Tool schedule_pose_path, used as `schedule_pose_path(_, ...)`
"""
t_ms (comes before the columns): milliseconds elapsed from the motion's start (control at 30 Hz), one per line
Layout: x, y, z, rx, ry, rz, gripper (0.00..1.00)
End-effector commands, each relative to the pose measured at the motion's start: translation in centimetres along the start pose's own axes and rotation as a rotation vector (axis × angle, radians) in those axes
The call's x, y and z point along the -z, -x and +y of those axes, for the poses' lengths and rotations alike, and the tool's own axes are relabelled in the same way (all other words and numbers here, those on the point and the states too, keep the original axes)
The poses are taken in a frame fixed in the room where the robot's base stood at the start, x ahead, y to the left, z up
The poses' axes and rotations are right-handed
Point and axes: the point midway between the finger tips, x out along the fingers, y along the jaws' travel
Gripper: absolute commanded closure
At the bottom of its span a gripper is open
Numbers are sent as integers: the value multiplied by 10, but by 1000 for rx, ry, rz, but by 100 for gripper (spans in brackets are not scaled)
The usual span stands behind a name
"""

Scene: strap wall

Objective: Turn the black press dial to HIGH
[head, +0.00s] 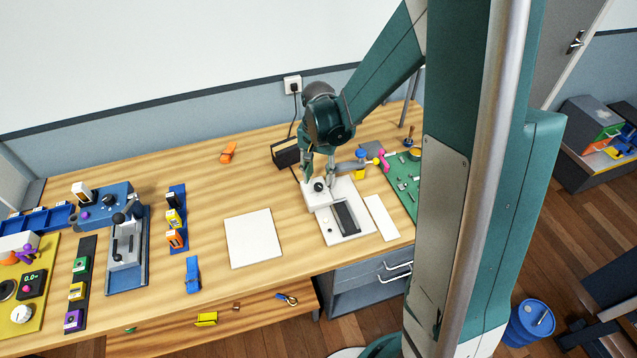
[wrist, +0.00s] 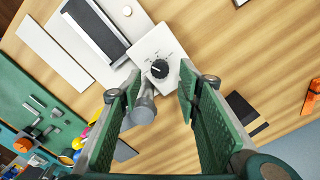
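The black press dial (wrist: 159,69) is a round knob on a white block with small markings around it, and it has a pale pointer line. The markings are too small to read. In the head view the dial (head: 319,186) sits on the white press (head: 349,234) near the right end of the bench. My gripper (wrist: 160,92) has its two green-padded fingers spread apart with nothing between them. In the head view my gripper (head: 318,178) points down just above the dial. In the wrist view the dial lies just past the fingertips, between their lines, and no finger touches it visibly.
A grey rounded bar (wrist: 143,107) stands beside the left finger. A green board with tools (head: 408,176) is to the right. A black box (head: 286,154) is behind the press. A white plate (head: 253,239) lies to the left, with bare wood around it.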

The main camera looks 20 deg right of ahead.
Motion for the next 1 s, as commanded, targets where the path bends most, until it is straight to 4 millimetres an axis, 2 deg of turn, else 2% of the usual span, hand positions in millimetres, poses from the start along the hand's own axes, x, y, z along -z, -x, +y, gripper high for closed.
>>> schedule_pose_path(200, 0, -22, 0, 0, 0, 0, 66)
schedule_pose_path(400, 0, -35, 0, 0, 0, 0, 66)
schedule_pose_path(867, 0, -40, 0, 0, 0, 0, 66)
schedule_pose_path(1000, 0, -40, 0, 0, 0, 0, 82)
